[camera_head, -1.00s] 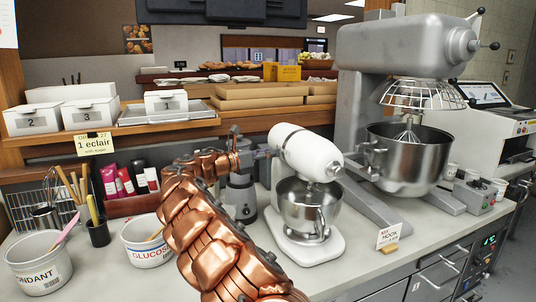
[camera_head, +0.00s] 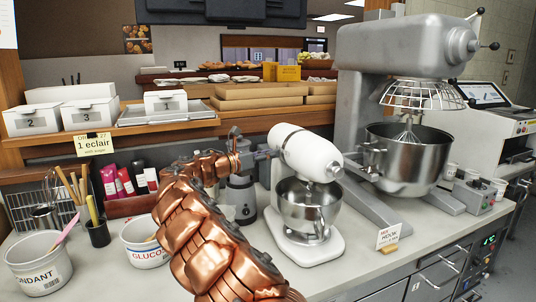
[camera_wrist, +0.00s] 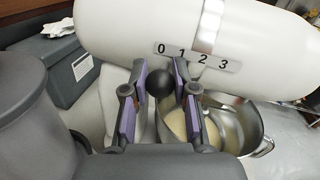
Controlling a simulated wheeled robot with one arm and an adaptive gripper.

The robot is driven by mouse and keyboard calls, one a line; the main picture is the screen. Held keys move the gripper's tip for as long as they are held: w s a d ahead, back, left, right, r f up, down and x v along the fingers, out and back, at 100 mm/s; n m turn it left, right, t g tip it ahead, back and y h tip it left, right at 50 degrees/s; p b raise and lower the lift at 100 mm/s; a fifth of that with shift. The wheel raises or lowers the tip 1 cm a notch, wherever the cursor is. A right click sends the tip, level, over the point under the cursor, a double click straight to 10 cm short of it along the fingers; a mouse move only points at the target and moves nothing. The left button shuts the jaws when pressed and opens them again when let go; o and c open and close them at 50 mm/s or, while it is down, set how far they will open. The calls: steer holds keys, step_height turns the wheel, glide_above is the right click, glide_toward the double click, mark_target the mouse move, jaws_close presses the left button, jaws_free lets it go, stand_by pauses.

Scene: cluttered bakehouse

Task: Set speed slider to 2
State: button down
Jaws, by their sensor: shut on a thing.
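The white stand mixer (camera_head: 306,152) stands on the counter with its steel bowl (camera_head: 308,206) under its head. In the wrist view the mixer's head (camera_wrist: 265,30) fills the top and carries a scale plate (camera_wrist: 197,54) marked 0, 1, 2, 3. A dark round slider knob (camera_wrist: 160,80) sits below the scale, between the 0 and 1 marks in the picture. My gripper (camera_wrist: 161,82) is shut on the knob, with one purple-lined finger on each side. In the head view my gripper (camera_head: 262,155) is at the mixer's left side, its fingers mostly hidden.
A grey blender-like appliance (camera_head: 239,197) stands close left of the mixer. A large planetary mixer (camera_head: 400,60) stands right. A "HOOK" card (camera_head: 388,236) sits in front. White tubs, including the glucose tub (camera_head: 147,240), stand left. The front counter is partly clear.

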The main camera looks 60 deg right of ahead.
mark_target(283, 155)
steer(key=shift+s+a, duration=0.55)
steer(key=shift+s, duration=0.15)
steer(key=shift+s+a, duration=0.5)
steer(key=shift+s, duration=0.2)
steer(key=c, duration=0.9)
jaws_free()
steer(key=v, duration=1.1)
steer(key=shift+a, duration=0.4)
steer(key=shift+w, duration=0.15)
